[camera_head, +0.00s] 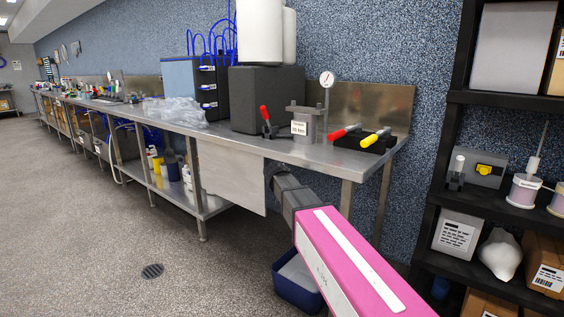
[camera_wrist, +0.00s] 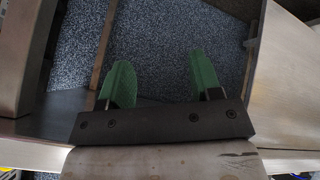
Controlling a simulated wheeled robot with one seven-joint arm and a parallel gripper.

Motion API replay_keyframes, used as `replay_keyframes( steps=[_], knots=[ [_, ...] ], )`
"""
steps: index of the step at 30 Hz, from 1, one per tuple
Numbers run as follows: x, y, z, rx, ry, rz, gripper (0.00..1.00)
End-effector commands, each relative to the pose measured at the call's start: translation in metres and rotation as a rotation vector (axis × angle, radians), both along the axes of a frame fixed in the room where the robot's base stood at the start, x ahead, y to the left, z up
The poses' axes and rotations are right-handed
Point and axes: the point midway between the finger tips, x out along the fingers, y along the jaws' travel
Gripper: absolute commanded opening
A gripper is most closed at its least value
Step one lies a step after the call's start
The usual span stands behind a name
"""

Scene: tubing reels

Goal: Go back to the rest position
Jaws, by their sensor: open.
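My gripper (camera_wrist: 163,80) shows in the wrist view with its two green fingers spread apart and nothing between them. In the head view my pink arm reaches from the lower right toward the front of the steel workbench (camera_head: 240,149). Its dark far end lies at the bench's front edge, beside a hanging metal panel (camera_head: 231,178). The fingers cannot be made out there. In the wrist view, speckled blue surface and metal edges show beyond the fingers.
On the bench stand a dark grey block (camera_head: 266,100), a dial gauge (camera_head: 326,80) and red and yellow handled tools (camera_head: 362,138). A black shelf (camera_head: 500,100) with tubing reels (camera_head: 524,190) stands right. A blue bin (camera_head: 296,290) sits below my arm. Floor at left is clear.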

Motion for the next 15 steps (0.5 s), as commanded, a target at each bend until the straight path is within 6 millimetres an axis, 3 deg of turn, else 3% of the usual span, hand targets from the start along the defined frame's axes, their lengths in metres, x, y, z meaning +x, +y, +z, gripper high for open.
replay_keyframes(
  steps=[1,6,12,15],
  knots=[
    [-0.026,-0.024,-0.025,0.016,0.056,0.0,0.58],
    [-0.093,-0.078,-0.095,0.092,0.234,0.029,0.58],
    [-0.182,-0.125,-0.158,0.219,0.412,0.067,0.58],
    [-0.22,-0.139,-0.178,0.283,0.474,0.088,0.58]
  ],
)
